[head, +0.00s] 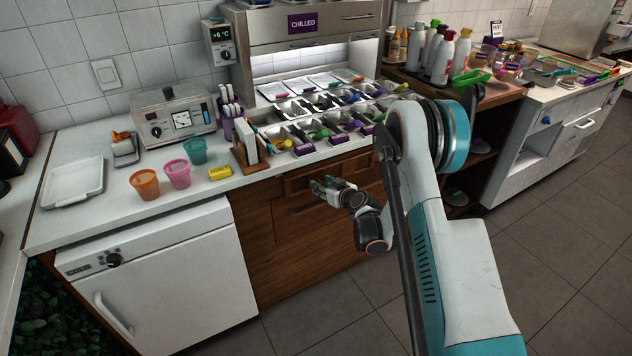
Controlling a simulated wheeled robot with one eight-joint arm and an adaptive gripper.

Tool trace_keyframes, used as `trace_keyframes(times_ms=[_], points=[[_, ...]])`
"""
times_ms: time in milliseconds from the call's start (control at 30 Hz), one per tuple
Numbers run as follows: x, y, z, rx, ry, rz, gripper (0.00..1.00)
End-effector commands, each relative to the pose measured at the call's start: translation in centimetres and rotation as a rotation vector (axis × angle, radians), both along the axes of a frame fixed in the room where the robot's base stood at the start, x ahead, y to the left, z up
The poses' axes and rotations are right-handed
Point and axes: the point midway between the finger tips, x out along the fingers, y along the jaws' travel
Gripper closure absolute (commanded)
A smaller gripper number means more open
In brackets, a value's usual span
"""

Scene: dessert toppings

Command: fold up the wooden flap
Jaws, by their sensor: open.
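The wooden front under the topping counter carries a lower wooden panel (292,222) that hangs about upright and looks like the flap. Above it is a narrower wooden strip with a dark edge (298,184). My gripper (317,186) is open and in front of this wood, around the level between strip and panel. My gripper and wrist hide part of the panel's upper right. I cannot tell whether a fingertip touches the wood. Hinges are too small to make out.
Topping trays (318,128) line the counter edge above my gripper. Cups (145,184), a yellow block (219,173) and a wooden holder (250,150) stand on the left. A white fridge (170,290) is below left. The floor (300,320) in front is clear.

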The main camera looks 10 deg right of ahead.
Motion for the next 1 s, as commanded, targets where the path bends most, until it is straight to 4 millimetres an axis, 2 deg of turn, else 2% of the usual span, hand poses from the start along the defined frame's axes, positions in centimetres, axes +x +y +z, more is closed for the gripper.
trace_keyframes(times_ms=[367, 400, 567, 833, 1000], points=[[-0.02, -0.17, -0.23, 0.000, 0.000, 0.000, 0.60], [-0.02, -0.18, -0.23, 0.000, 0.000, 0.000, 0.64], [-0.02, -0.18, -0.23, 0.000, 0.000, 0.000, 1.00], [0.12, -0.17, -0.11, -0.002, 0.007, 0.000, 1.00], [0.89, -0.23, 0.34, -0.016, 0.047, 0.000, 1.00]])
